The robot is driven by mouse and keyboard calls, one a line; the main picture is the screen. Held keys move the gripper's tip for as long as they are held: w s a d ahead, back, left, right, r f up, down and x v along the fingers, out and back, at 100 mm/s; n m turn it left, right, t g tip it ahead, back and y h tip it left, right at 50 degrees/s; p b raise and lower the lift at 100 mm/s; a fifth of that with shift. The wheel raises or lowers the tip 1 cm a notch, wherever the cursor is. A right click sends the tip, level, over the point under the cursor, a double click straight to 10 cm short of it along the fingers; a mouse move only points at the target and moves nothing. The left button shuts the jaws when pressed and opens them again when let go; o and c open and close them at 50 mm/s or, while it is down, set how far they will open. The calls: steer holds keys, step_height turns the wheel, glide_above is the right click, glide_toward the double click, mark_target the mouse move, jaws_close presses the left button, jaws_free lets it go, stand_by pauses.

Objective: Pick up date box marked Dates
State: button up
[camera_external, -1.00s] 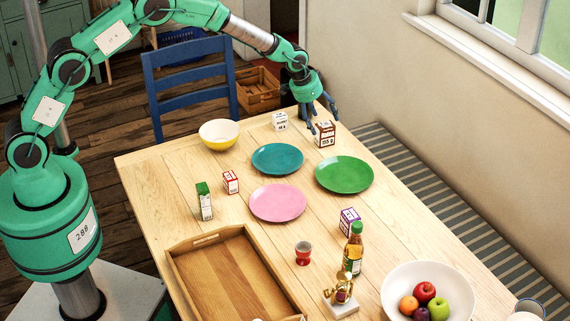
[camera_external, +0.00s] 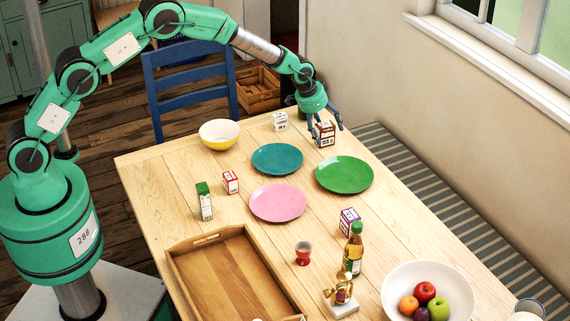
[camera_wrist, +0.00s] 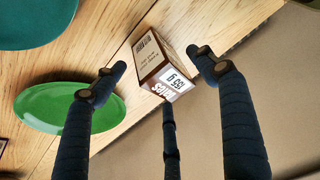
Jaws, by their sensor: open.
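A brown and white box (camera_external: 325,134) stands near the far right edge of the wooden table, beyond the green plate. In the wrist view the box (camera_wrist: 163,66) shows a weight label, a barcode and upside-down lettering that I cannot read with certainty as Dates. My gripper (camera_external: 326,121) is open right above the box, pointing down, with fingers on either side of it. In the wrist view the box lies between the spread fingertips of my gripper (camera_wrist: 158,72). I cannot tell whether any finger touches it.
A green plate (camera_external: 344,175) and a teal plate (camera_external: 277,158) lie close by. A small white box (camera_external: 280,122) stands to the left. Other boxes, a bottle (camera_external: 353,247), a tray (camera_external: 176,255) and a fruit bowl (camera_external: 455,285) are nearer. The wall and bench are at the right.

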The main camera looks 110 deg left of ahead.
stand_by(0.3)
steer(key=c, duration=1.4)
steer(key=shift+r, duration=0.1)
steer(key=shift+r+p, duration=0.3)
steer(key=shift+r, duration=0.5)
step_height(320, 180, up, 2)
steer(key=shift+r+p, duration=0.15)
steer(key=shift+p, duration=0.3)
steer(key=s+d, duration=0.3)
steer(key=s, duration=0.1)
steer(key=s+d+p, duration=0.1)
steer(key=s+d, duration=0.3)
steer(key=s+d+r+p, duration=0.1)
steer(key=s+d, duration=0.2)
steer(key=d, duration=0.1)
steer(key=shift+s, duration=0.4)
